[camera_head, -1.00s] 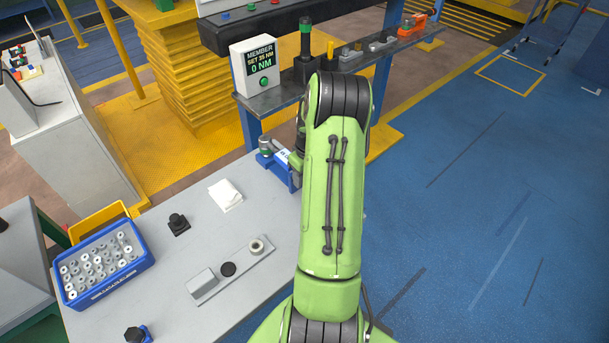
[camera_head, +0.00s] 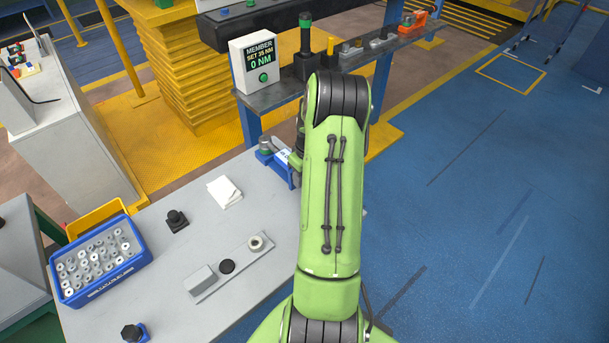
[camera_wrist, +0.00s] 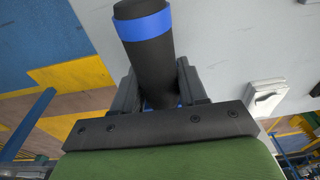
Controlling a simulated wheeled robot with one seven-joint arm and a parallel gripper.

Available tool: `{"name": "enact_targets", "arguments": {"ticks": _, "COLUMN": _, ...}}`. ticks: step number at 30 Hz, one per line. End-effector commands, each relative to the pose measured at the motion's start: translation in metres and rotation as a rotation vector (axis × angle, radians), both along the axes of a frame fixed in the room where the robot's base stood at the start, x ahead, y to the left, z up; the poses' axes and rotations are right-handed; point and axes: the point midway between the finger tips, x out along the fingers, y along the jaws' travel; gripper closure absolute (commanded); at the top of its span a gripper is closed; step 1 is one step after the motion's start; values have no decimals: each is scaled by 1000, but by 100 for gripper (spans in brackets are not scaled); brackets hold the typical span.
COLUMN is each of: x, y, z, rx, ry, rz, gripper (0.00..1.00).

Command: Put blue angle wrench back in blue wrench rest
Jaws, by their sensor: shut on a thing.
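My gripper (camera_wrist: 157,88) is shut on the blue angle wrench (camera_wrist: 147,52). In the wrist view the wrench shows as a thick black cylinder with a blue band, standing up between the two fingers, with the pale bench top behind it. In the head view my green arm hides most of my gripper and the wrench. A blue holder with a white label (camera_head: 277,170), which looks like the blue wrench rest, sits at the bench's far right edge, just left of my arm. A grey and green piece shows at its top; I cannot tell whether wrench and rest touch.
The grey bench (camera_head: 185,265) carries a blue bin of small parts (camera_head: 140,262), a white cloth (camera_head: 224,192), a black knob (camera_head: 177,220) and a grey fixture plate (camera_head: 210,286). A shelf with a torque display (camera_head: 254,65) stands behind. Blue floor lies right.

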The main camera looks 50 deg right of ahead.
Motion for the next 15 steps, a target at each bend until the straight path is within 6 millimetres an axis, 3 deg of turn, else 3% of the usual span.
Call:
{"name": "enact_targets", "arguments": {"ticks": 12, "x": 0, "y": 0, "z": -9, "rx": -1, "ry": -1, "rz": 1, "gripper": 100}}
{"name": "enact_targets", "arguments": {"ticks": 13, "x": 0, "y": 0, "z": -9, "rx": -1, "ry": -1, "rz": 0, "gripper": 56}}
{"name": "enact_targets", "arguments": {"ticks": 15, "x": 0, "y": 0, "z": -8, "rx": 0, "ry": 0, "rz": 0, "gripper": 46}}
